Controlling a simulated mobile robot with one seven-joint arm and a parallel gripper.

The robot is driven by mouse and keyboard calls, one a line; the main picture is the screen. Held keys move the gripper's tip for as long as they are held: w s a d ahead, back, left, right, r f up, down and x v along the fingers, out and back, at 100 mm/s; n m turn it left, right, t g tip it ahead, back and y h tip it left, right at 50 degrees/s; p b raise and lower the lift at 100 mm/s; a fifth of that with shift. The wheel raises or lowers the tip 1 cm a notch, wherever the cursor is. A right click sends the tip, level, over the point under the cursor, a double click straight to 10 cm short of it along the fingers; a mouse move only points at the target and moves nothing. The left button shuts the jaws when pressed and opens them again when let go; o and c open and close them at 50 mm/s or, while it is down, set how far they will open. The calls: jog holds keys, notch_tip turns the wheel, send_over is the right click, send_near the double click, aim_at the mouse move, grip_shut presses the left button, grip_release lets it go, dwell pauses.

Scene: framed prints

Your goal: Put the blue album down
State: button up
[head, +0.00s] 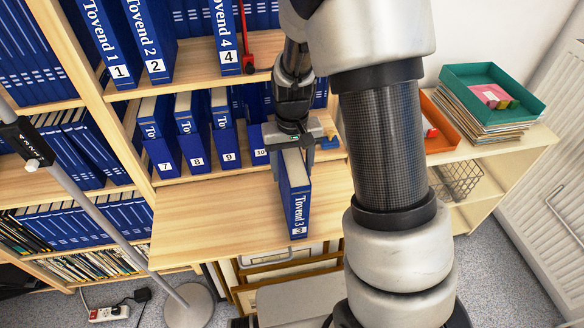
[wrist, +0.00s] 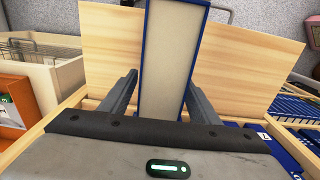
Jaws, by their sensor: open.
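The blue album (head: 296,200), labelled "Tovend 3", stands upright on the wooden board (head: 205,215) with its spine towards the front edge. It looks rested on the board, though its underside is hidden. My gripper (head: 293,160) is open at the album's upper back part, with one finger on each side. In the wrist view my gripper (wrist: 161,76) has the pale page edge of the album (wrist: 170,60) between its two fingers, with a gap visible at least on the left side.
Blue albums numbered 7, 8 and 9 (head: 229,140) stand on the shelf behind the board, with others above. An orange tray (head: 440,125) and a green tray (head: 490,90) sit at the right. A lamp stand (head: 110,235) rises at the left. The board's left part is clear.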

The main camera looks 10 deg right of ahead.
notch_tip(320, 180, up, 12)
jog(key=shift+r+p, duration=0.15)
jog(key=shift+p, duration=0.15)
jog(key=s+d+r+t, duration=0.3)
jog(key=s+r+t, duration=0.2)
jog(key=s+r, duration=0.9)
jog(key=s, duration=0.4)
jog(key=shift+t, duration=0.3)
notch_tip(320, 180, up, 4)
jog(key=p, duration=0.4)
jog(key=shift+r+p, duration=0.25)
jog(key=shift+p, duration=0.05)
jog(key=shift+o, duration=0.4)
